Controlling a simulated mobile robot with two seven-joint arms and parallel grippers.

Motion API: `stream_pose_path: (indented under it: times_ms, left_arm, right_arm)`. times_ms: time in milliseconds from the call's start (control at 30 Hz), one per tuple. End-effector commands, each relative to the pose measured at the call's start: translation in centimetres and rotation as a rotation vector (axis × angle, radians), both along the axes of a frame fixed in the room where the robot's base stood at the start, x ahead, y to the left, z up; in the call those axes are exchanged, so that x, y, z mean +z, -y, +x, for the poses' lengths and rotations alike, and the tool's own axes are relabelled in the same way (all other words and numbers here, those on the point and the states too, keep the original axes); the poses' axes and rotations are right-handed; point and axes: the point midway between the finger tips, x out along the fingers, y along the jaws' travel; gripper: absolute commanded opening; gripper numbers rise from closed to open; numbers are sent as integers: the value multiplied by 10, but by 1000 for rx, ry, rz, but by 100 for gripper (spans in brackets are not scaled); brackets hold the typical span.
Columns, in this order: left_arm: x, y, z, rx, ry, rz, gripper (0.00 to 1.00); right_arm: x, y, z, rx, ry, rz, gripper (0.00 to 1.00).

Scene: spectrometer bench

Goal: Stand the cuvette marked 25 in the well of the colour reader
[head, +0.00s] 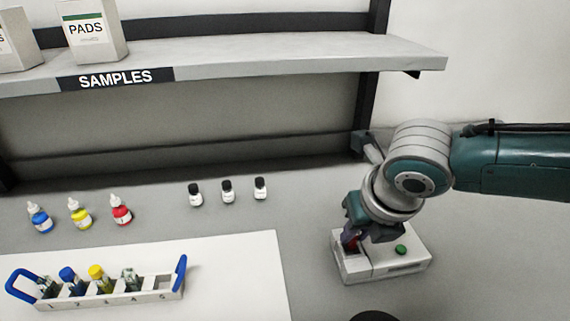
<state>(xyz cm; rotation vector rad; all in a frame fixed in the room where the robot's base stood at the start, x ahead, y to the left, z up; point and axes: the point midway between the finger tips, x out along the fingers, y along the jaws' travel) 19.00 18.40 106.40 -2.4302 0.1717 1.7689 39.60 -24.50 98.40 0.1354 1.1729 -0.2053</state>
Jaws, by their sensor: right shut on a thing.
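The colour reader (405,267) is a white box with a green button on top, at the lower right. My right gripper (352,236) points down over the dark recess at the reader's left side. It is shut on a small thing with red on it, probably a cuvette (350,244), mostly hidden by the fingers. I cannot read a 25 on it, nor tell how deep it sits in the well. The white rack (112,299) at the lower left has numbered places and blue handles. It holds several capped cuvettes, and its rightmost place looks empty. My left gripper is not in view.
Blue, yellow and red dropper bottles (80,215) stand behind the rack. Three small black-capped vials (228,192) stand right of them. A shelf labelled SAMPLES (250,59) overhangs the back of the bench. The white mat (240,270) between rack and reader is clear.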

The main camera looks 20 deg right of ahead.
Motion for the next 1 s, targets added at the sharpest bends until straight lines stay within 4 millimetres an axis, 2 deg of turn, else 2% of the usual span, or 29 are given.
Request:
stream_pose_path:
  times_ms: [433,1000]
  left_arm:
    - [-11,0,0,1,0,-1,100]
    - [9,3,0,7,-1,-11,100]
  right_arm:
    - [-15,0,0,0,1,1,0]
    - [5,0,0,0,1,0,0]
